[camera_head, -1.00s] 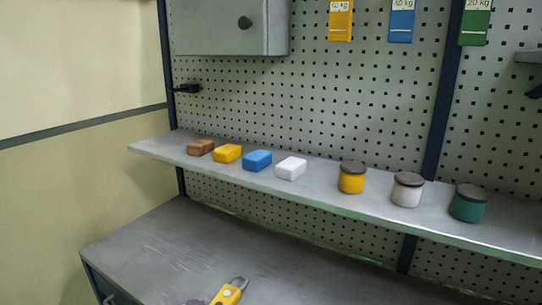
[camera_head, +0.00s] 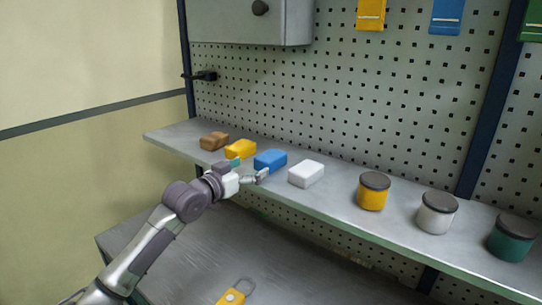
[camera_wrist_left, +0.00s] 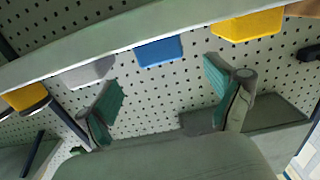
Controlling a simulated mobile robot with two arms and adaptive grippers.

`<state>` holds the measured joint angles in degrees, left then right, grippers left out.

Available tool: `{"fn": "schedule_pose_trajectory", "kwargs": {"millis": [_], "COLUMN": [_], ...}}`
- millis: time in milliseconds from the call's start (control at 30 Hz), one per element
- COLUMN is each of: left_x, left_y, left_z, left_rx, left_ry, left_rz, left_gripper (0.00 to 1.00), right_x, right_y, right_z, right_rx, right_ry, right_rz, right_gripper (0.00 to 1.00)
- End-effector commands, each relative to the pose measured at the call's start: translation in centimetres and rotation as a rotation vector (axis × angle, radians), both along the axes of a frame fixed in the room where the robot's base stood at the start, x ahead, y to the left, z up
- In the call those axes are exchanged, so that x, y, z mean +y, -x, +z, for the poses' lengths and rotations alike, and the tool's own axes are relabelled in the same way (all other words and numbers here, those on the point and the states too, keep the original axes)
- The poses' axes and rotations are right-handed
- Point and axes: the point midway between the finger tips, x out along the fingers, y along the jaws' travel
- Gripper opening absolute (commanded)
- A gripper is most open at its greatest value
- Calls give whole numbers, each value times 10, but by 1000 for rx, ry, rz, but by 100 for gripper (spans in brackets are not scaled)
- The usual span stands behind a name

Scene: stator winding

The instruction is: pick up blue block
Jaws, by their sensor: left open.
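The blue block (camera_head: 270,160) lies on the grey shelf (camera_head: 335,200) between the yellow block (camera_head: 240,149) and the white block (camera_head: 306,173). My left gripper (camera_head: 249,170) is at the shelf's front edge, just in front of the blue block. In the left wrist view the left gripper (camera_wrist_left: 163,92) is open and empty, its two teal-padded fingers spread apart. There the blue block (camera_wrist_left: 159,51) shows beyond the fingertips, roughly centred between them. The gripper appears apart from it. My right gripper does not show.
A brown block (camera_head: 214,141) lies at the shelf's left end. Yellow (camera_head: 373,193), white (camera_head: 437,214) and green (camera_head: 512,240) lidded jars stand to the right. A grey cabinet (camera_head: 250,22) hangs above on the pegboard. A yellow tool (camera_head: 232,297) lies on the bench below.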

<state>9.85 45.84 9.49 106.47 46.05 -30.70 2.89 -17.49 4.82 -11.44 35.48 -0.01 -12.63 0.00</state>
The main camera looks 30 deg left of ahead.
Motion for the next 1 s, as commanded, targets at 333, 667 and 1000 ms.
{"fn": "schedule_pose_trajectory", "kwargs": {"millis": [333,667,1000], "left_x": [-3,-5,-5], "left_y": [-38,-80,-87], "left_z": [0,-1,-5], "left_rx": [0,2,2], "left_ry": [0,2,-2], "left_rz": [0,-1,0], "left_gripper": [92,92,92], "right_x": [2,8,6], "right_y": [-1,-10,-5], "right_z": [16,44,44], "right_rx": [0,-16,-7], "right_ry": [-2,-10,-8], "right_rz": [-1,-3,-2], "right_gripper": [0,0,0]}}
